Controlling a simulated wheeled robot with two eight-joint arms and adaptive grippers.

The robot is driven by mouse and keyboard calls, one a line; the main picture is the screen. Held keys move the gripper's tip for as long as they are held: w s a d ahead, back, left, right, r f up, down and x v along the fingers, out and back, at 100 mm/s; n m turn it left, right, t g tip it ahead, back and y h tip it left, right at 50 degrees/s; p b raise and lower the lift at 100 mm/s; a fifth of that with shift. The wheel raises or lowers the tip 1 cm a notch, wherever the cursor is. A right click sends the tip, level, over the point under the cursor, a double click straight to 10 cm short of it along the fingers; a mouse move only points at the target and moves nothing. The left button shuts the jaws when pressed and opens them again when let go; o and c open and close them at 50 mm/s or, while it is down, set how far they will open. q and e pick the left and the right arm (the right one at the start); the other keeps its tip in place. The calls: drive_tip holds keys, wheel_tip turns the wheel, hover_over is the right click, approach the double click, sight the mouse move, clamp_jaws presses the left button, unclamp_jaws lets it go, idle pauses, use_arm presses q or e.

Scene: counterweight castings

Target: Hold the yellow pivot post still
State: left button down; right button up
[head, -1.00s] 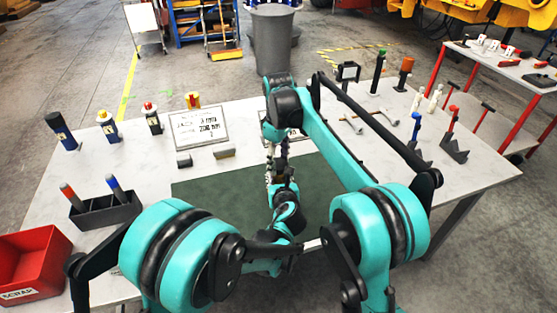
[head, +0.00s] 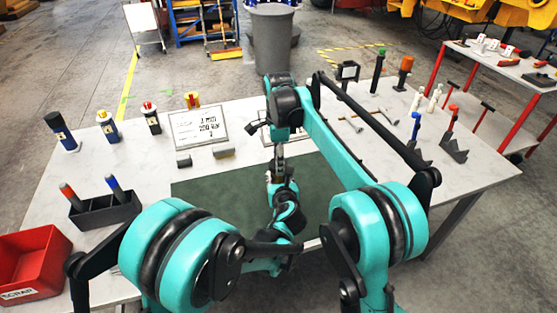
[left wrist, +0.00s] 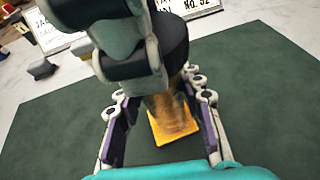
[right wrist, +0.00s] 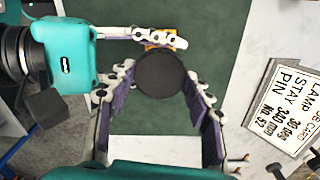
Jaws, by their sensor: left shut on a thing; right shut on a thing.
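The yellow pivot post (left wrist: 168,118) stands on the green mat (left wrist: 250,90) between the fingers of my left gripper (left wrist: 158,98), which is shut on it. Its square yellow base shows below. A round black casting (right wrist: 160,75) is between the fingers of my right gripper (right wrist: 158,80), which is shut on it. In the left wrist view the casting (left wrist: 174,40) is over the post's upper end; I cannot tell whether they touch. In the head view my right gripper (head: 280,150) is above the mat, and my arms hide most of the post.
A sign card (head: 198,127) and two grey blocks (head: 223,153) stand behind the mat. A black holder (head: 106,211) and a red scrap bin (head: 32,262) are at left. Tools and small stands, including a grey stand (head: 453,150), are at right. The mat around the post looks clear.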

drive_tip(key=m, duration=1)
drive_tip(key=shift+m, duration=0.4)
drive_tip(key=o, duration=0.7)
drive_tip(key=shift+o, duration=0.2)
drive_tip(key=shift+r, duration=2.25)
drive_tip(key=shift+c, duration=0.3)
